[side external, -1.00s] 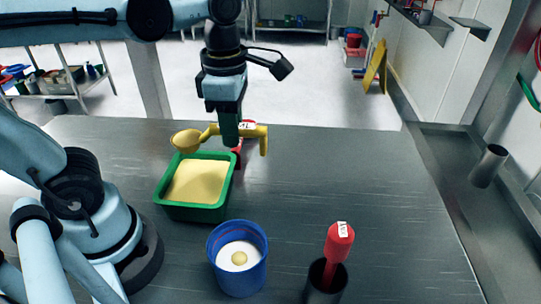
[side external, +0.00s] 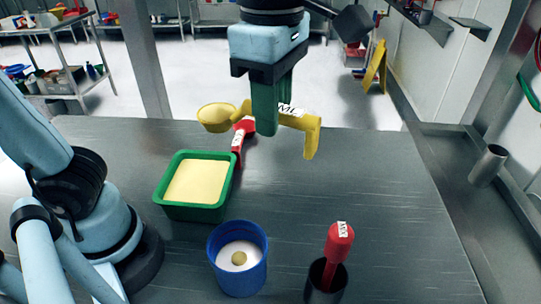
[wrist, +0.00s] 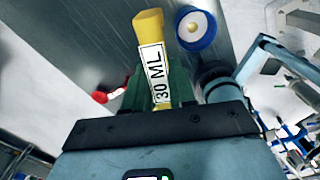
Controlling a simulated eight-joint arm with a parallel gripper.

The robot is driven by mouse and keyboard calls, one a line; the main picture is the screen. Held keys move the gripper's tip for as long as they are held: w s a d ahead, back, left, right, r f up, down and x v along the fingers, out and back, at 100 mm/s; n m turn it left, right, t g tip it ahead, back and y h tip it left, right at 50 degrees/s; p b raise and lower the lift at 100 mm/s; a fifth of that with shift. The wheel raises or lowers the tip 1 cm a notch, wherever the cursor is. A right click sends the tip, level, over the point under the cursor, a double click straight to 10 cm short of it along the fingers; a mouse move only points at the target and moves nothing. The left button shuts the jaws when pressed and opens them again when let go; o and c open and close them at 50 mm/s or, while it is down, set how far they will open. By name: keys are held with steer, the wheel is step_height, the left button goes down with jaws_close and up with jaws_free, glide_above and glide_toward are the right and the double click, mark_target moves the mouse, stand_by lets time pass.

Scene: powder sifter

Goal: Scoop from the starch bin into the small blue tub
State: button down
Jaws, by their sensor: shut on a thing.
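My gripper (side external: 266,125) has green fingers shut on the handle of a yellow scoop (side external: 297,119), high above the table. The scoop's bowl (side external: 216,115) points left in the side view; its contents cannot be made out. In the wrist view the scoop's handle (wrist: 152,62) carries a "30 ML" label. The green starch bin (side external: 194,213) holds pale yellow powder (side external: 196,181) and stands below and left of the scoop. The small blue tub (side external: 238,281) stands at the front, with white contents and a small yellowish patch inside; it also shows in the wrist view (wrist: 185,38).
A red scoop (side external: 238,142) lies on the table beside the bin, under my gripper. Another red-handled tool (side external: 339,242) stands in a dark cup (side external: 321,282) at the front right. The table's right part (side external: 390,200) is clear.

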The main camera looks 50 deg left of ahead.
steer(key=s+d+m, duration=0.5)
steer(key=s+d, duration=0.3)
steer(key=d, duration=0.5)
steer(key=shift+a+f+h, duration=0.55)
steer(key=shift+f+h, duration=0.45)
steer(key=shift+f, duration=2.05)
step_height(320, 180, up, 5)
steer(key=w+a+m+g, duration=0.2)
steer(key=w+a+m, duration=0.9)
steer(key=w+a, duration=0.35)
steer(key=w+a+m+y, duration=0.2)
steer(key=a+m, duration=0.5)
steer(key=a, duration=0.5)
step_height(320, 180, down, 8)
steer(key=shift+w+a, duration=0.15)
steer(key=shift+w, duration=0.05)
steer(key=shift+r, duration=0.1)
